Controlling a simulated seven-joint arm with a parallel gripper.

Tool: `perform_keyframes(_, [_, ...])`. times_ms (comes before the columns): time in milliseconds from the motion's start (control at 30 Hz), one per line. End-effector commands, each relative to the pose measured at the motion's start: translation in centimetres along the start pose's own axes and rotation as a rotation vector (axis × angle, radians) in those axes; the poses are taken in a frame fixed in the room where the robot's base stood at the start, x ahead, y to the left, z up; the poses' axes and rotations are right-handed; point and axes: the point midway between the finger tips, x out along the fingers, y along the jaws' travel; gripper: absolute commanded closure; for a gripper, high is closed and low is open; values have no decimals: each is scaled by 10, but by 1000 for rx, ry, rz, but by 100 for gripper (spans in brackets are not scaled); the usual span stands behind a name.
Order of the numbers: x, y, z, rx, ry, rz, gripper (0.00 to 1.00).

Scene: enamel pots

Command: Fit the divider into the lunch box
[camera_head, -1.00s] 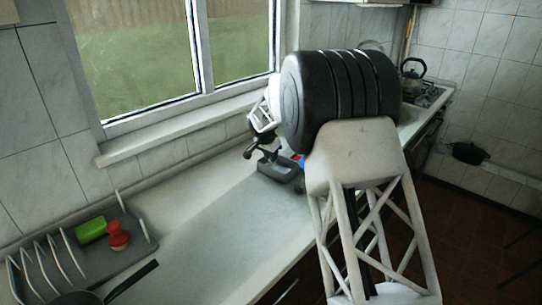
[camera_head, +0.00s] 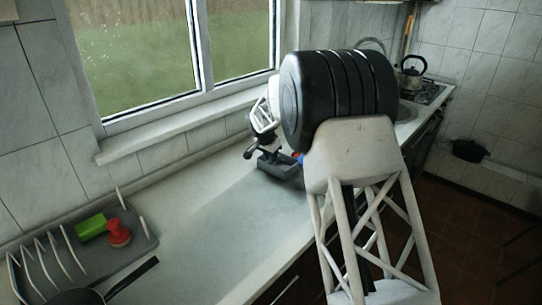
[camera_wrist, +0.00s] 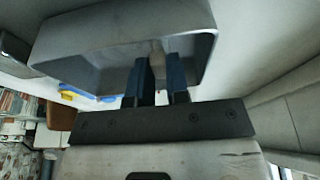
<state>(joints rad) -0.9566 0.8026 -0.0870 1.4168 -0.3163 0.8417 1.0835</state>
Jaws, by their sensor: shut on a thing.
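The grey lunch box (camera_head: 284,168) stands on the counter under the window, partly hidden by my arm. It also shows close up in the wrist view (camera_wrist: 75,42), its open inside facing the camera. My gripper (camera_wrist: 163,75) is shut on a small pale-brown piece (camera_wrist: 158,58), which looks like the divider. The fingertips and the piece overlap the box opening in the wrist view; I cannot tell how deep the piece sits or whether it touches the walls. In the head view my gripper (camera_head: 258,148) is at the box, and the divider is hidden.
A dish rack (camera_head: 140,232) with a green block (camera_head: 92,227) and a red knob-like thing (camera_head: 118,233) stands at the left, a pan (camera_head: 80,297) in front. The counter (camera_head: 205,225) between rack and box is clear. A kettle (camera_head: 413,70) stands far back.

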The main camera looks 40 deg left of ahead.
Motion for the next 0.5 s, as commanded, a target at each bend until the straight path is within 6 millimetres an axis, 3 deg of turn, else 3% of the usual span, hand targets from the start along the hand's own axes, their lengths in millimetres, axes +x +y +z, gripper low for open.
perform_keyframes(500, [7,0,2,0,-1,1,100])
